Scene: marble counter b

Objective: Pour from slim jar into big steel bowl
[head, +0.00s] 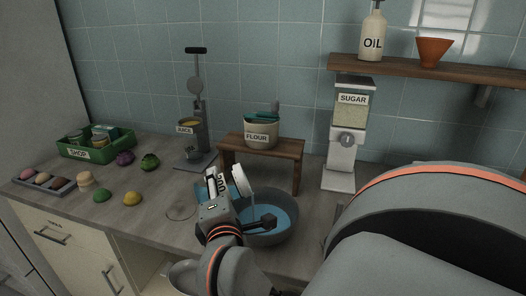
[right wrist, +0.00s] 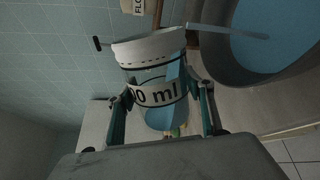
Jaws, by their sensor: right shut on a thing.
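The slim jar (head: 218,183), clear with a white rim and a "ml" label, is held tilted above the left side of the big steel bowl (head: 287,236). My right gripper (head: 212,190) is shut on it. In the right wrist view, both fingers of the gripper (right wrist: 161,100) clasp the sides of the jar (right wrist: 143,78), which has blue liquid inside. A thin pale-blue stream runs from its lip toward the bowl (right wrist: 213,64). Blue liquid lies in the bowl. My arm hides part of the bowl's left side. My left gripper is not in view.
A small wooden stand (head: 283,147) with a flour tub (head: 261,133) stands behind the bowl. A sugar dispenser (head: 344,140) is to the right and a juice machine (head: 197,125) to the left. A green shop crate (head: 88,152) and several small round items occupy the left counter.

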